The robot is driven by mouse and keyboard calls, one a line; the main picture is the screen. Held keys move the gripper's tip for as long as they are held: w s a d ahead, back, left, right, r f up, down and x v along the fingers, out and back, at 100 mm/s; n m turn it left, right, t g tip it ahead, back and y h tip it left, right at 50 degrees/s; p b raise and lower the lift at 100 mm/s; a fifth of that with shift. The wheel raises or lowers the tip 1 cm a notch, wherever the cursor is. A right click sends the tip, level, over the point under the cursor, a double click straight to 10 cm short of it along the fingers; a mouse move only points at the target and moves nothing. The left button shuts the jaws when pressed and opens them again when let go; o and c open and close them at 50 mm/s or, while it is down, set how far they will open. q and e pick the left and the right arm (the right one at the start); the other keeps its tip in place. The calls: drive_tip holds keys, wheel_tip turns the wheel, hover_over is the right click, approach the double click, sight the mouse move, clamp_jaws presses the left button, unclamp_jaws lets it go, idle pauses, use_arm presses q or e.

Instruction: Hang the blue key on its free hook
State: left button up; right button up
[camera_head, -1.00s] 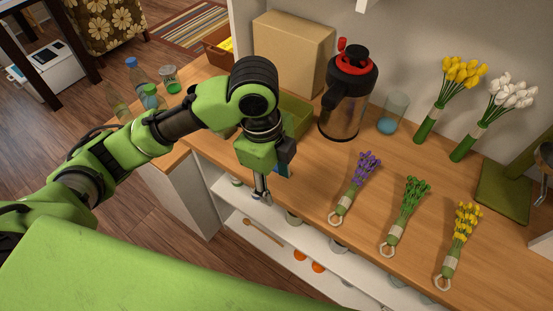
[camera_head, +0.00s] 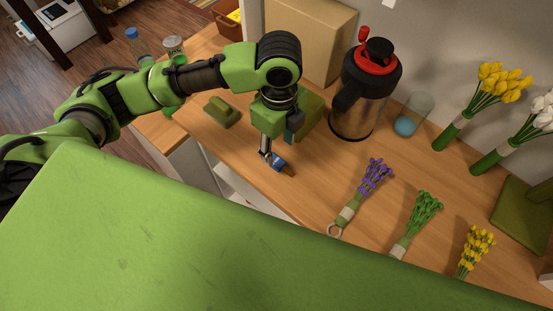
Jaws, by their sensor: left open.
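My left gripper (camera_head: 268,157) points down over the front part of the wooden counter, with its jaws open. A small blue object with a brownish end (camera_head: 279,163) is right at its fingertips. It is too small and partly covered to tell whether it is the blue key, or whether the fingers touch it. No hook or key rack can be made out. My right gripper is out of the picture.
A black and red jug (camera_head: 368,90), a cardboard box (camera_head: 310,35) and a green box (camera_head: 311,112) stand behind the gripper. A green-brown block (camera_head: 222,112) lies left. Lavender (camera_head: 362,195) and other flower bunches lie right on the counter (camera_head: 320,170).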

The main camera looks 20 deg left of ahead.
sight(276, 162)
use_arm(q)
drive_tip(key=shift+f, duration=0.6)
drive_tip(key=shift+w+f, duration=0.2)
drive_tip(key=shift+f, duration=0.1)
drive_tip(key=f, duration=0.1)
drive_tip(key=f+p, duration=0.1)
drive_tip(key=f, duration=0.2)
drive_tip(key=shift+a+p, duration=0.35)
drive_tip(key=shift+f, duration=0.6)
drive_tip(key=c, duration=1.1)
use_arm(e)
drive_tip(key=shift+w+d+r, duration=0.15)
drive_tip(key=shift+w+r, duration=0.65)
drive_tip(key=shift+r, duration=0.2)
